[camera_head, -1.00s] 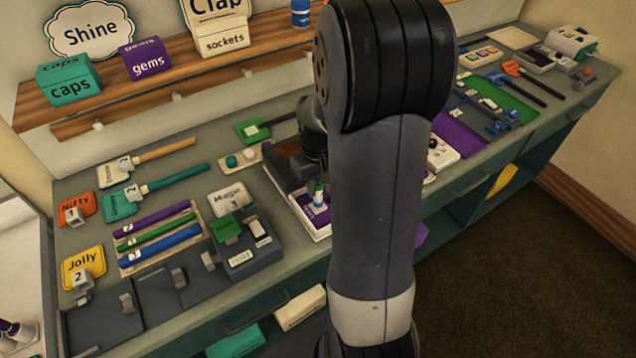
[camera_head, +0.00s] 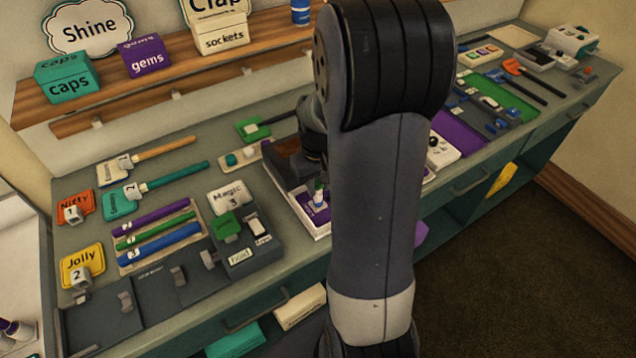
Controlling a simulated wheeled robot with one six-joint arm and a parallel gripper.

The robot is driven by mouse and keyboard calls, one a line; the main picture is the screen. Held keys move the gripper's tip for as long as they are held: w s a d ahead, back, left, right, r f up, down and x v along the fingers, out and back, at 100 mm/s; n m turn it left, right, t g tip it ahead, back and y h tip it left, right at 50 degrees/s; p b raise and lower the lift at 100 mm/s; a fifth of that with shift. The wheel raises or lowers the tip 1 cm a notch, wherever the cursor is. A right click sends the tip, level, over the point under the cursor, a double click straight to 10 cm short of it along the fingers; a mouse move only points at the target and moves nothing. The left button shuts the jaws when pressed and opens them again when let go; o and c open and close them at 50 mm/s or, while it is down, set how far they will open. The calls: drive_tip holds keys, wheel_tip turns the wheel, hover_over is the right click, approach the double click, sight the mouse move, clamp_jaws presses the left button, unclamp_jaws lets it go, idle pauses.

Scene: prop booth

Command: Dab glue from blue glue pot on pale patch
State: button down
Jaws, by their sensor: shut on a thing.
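My gripper (camera_head: 312,170) is low over the middle of the bench, largely hidden behind my own forearm. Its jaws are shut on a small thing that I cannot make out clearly. I cannot pick out the pale patch with certainty; my arm covers part of the bench.
Pens lie in a rack (camera_head: 128,268) at left, with two brush-like tools above it. A grey block (camera_head: 236,270) with a green piece stands left of the tray. A shelf (camera_head: 160,88) holds labelled boxes and a blue bottle (camera_head: 300,14). Tools crowd the far right.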

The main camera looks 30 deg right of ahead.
drive_tip(key=shift+f, duration=0.3)
drive_tip(key=shift+w, duration=0.3)
idle(0.3)
drive_tip(key=shift+s, duration=0.25)
drive_tip(key=shift+s, duration=0.3)
drive_tip(key=shift+w, duration=0.5)
drive_tip(key=shift+s+f, duration=0.1)
drive_tip(key=shift+s, duration=0.1)
drive_tip(key=shift+s, duration=0.35)
drive_tip(key=shift+w, duration=0.1)
